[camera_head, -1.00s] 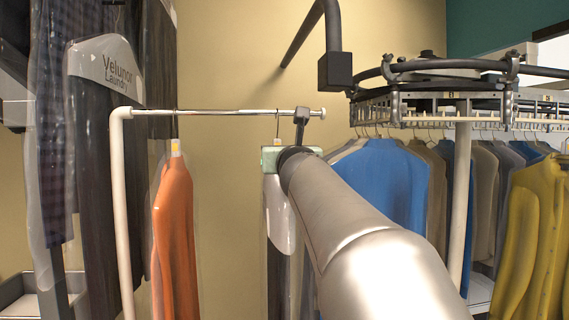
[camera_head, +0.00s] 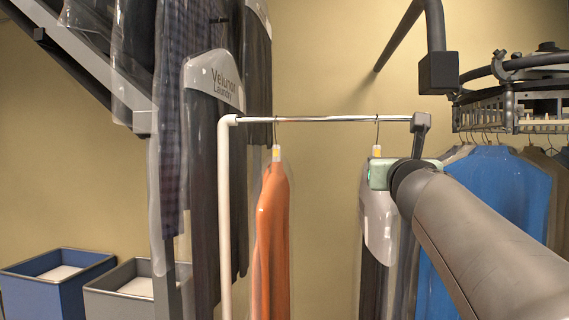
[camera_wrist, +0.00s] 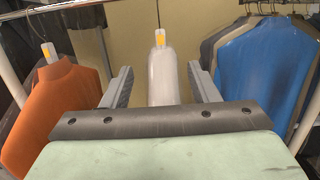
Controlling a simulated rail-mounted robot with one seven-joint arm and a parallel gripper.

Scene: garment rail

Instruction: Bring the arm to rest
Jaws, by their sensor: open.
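My gripper (camera_wrist: 165,88) is open in the wrist view, its two fingers standing apart. A bagged garment (camera_wrist: 165,75) with a white cover and a yellow tag shows between and beyond the fingers; I cannot tell its distance from them. In the head view my arm reaches in from the lower right, and its pale green end (camera_head: 380,175) is beside the right end of the short rail (camera_head: 320,119). The fingers are hidden there. The bagged garment (camera_head: 378,225) hangs from that rail, partly behind my wrist.
An orange garment (camera_head: 271,235) hangs on the same rail to the left. Bagged dark clothes (camera_head: 215,190) hang further left. A blue bin (camera_head: 55,283) and a grey bin (camera_head: 125,290) stand lower left. A round conveyor with a blue garment (camera_head: 500,200) is at the right.

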